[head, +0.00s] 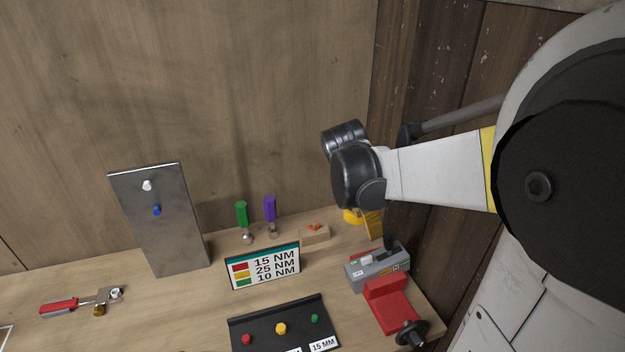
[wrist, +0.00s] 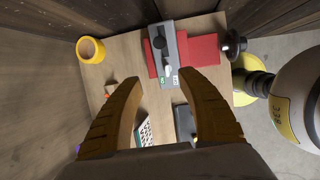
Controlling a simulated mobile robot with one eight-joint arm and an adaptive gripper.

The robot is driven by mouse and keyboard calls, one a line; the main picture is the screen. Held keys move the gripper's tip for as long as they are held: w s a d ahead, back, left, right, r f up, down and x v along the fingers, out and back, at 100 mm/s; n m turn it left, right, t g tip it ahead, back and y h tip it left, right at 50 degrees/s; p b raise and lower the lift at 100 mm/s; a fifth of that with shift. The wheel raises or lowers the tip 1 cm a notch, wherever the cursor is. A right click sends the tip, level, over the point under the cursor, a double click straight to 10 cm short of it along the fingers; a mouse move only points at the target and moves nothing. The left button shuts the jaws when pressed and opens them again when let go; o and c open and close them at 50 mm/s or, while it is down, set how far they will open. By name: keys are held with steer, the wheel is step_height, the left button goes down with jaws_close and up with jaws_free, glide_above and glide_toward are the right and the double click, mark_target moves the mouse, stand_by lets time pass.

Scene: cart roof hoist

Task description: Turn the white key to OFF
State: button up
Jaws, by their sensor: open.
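The grey switch box (head: 378,270) stands at the right end of the bench, with a small white key (head: 366,259) on its top face. In the wrist view the box (wrist: 181,45) lies ahead of my gripper (wrist: 159,79), and the white key (wrist: 168,70) is between and just beyond the fingertips in the picture. My gripper is open, with nothing between its two yellowish fingers. A green-marked label shows by the key, but I cannot read which setting it points to. In the head view my wrist hides most of the gripper.
A black knob (wrist: 158,43) is on the same box. A red block (head: 388,305) with a black wheel stands beside it. A yellow ring-shaped cup (wrist: 90,50) is near the wall.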

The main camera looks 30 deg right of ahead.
mark_target(387, 236)
steer(key=d+f, duration=0.2)
steer(key=f, duration=0.1)
steer(key=d+f+n+b, duration=0.1)
steer(key=d+f, duration=0.2)
steer(key=s+d+f+n+g+b, duration=0.1)
steer(key=d+f, duration=0.2)
steer(key=f, duration=0.1)
steer(key=shift+f, duration=0.1)
steer(key=shift+c, duration=0.4)
jaws_close()
steer(key=shift+a, duration=0.1)
